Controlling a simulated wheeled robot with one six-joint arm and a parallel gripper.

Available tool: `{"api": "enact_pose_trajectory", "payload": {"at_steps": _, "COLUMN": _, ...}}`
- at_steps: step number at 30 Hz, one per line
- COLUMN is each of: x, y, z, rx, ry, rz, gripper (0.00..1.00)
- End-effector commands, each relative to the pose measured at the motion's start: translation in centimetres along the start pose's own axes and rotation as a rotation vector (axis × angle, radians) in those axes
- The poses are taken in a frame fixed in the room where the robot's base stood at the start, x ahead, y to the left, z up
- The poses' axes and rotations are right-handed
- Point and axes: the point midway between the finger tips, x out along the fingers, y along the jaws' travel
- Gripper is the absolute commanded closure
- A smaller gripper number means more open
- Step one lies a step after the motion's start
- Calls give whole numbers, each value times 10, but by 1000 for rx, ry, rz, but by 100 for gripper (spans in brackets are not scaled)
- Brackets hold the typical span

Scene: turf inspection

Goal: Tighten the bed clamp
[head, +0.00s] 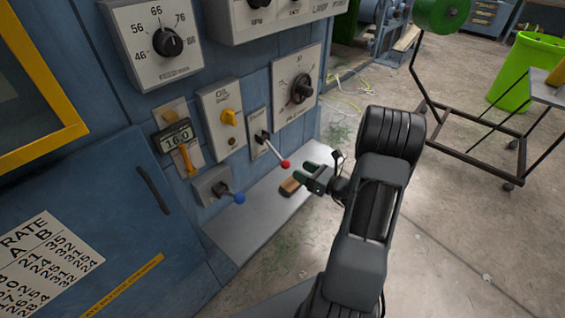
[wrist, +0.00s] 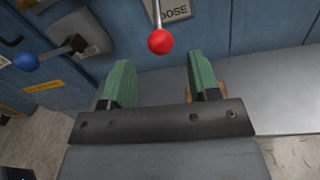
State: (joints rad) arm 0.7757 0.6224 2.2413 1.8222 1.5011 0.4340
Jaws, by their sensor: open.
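A lever with a red ball end (head: 285,164) sticks out and down from a light plate (head: 258,133) on the blue machine. In the wrist view the red ball (wrist: 160,41) hangs just beyond and between my fingertips. A plate behind it there reads "OOSE", its first part cut off or hidden. I cannot read a clamp name on it. My gripper (head: 308,176) is open and empty, with green finger pads, near the red ball. The wrist view shows its two fingers (wrist: 159,76) spread apart. A second lever with a blue ball (head: 239,198) is lower left; it also shows in the wrist view (wrist: 26,61).
A grey ledge (head: 245,226) runs below the levers, with a small wood-coloured block (head: 289,186) near my gripper. A yellow knob (head: 230,117), a digital gauge (head: 176,136) and dials (head: 302,88) are on the panel. A dark wheeled frame (head: 465,150) stands right on open floor.

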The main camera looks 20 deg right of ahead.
Motion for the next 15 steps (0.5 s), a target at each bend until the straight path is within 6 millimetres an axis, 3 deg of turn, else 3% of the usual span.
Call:
{"api": "enact_pose_trajectory", "payload": {"at_steps": 6, "x": 43, "y": 1, "z": -1, "rx": -2, "ry": 1, "rz": 6, "gripper": 44}}
{"api": "enact_pose_trajectory", "payload": {"at_steps": 15, "x": 78, "y": 1, "z": 0, "rx": -1, "ry": 1, "rz": 4, "gripper": 44}}
